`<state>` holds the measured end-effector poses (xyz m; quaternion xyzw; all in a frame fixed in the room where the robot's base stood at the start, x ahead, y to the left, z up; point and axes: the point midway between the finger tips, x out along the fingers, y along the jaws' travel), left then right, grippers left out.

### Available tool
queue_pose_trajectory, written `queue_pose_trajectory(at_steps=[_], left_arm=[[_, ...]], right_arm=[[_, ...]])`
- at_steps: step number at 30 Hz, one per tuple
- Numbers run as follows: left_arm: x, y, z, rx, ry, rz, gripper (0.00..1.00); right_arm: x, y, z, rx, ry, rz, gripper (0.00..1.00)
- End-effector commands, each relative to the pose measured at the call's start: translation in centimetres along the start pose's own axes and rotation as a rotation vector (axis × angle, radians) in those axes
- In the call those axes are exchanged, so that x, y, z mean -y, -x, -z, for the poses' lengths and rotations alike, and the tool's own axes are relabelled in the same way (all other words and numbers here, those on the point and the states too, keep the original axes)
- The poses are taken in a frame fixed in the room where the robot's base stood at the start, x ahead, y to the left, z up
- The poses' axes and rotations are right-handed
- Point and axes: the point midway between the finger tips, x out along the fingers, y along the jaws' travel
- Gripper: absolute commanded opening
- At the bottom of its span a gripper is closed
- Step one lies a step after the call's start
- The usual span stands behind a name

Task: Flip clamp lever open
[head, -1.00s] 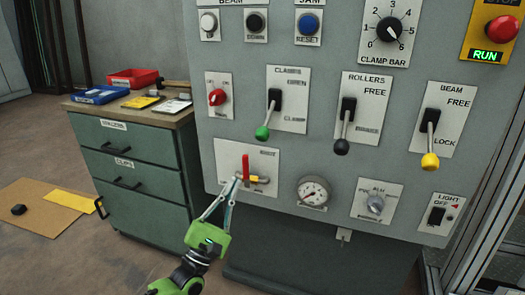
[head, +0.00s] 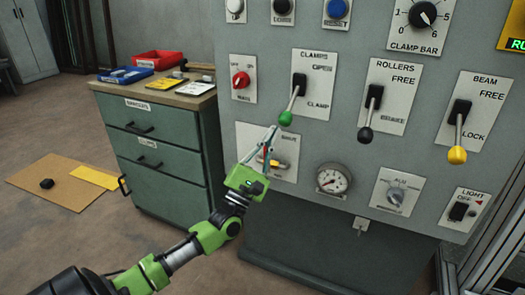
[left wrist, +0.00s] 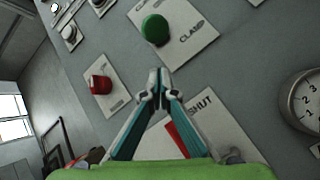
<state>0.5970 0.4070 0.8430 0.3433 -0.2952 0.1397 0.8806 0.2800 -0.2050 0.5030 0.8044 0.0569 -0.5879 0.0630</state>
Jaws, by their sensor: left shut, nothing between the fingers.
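The clamp lever (head: 292,102) is on the plate marked CLAMPS, with OPEN at the top and CLAMP at the bottom. Its green knob (head: 285,118) points down toward CLAMP. In the left wrist view the green knob (left wrist: 155,30) is just beyond the fingertips. My left gripper (head: 273,130) is shut and empty. Its tips are just below and left of the knob and look apart from it. The gripper partly hides the red-handled valve (head: 267,153) on the plate below. My right gripper is not in view.
The rollers lever with a black knob (head: 365,134) and the beam lever with a yellow knob (head: 457,155) hang to the right. A red rotary switch (head: 240,80) is at the left and a gauge (head: 333,178) is below. A green drawer cabinet (head: 165,140) stands left of the panel.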

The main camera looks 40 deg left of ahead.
Motion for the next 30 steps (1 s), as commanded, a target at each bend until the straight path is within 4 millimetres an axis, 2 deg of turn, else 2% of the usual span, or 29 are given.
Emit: queue_pose_trajectory(at_steps=[3, 7, 25, 30], left_arm=[[0.0, -0.3, -1.7, -0.002, 0.005, 0.000, 0.00], [0.0, -0.5, -2.6, -0.003, 0.004, 0.001, 0.00], [0.1, -0.8, -2.8, -0.008, 0.002, 0.005, 0.00], [0.2, -1.6, -2.6, -0.025, 0.003, 0.015, 0.00]], right_arm=[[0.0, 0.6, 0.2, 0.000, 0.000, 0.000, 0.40], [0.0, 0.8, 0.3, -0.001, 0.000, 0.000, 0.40], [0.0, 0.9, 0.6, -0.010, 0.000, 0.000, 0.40], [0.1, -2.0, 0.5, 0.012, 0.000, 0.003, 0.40]])
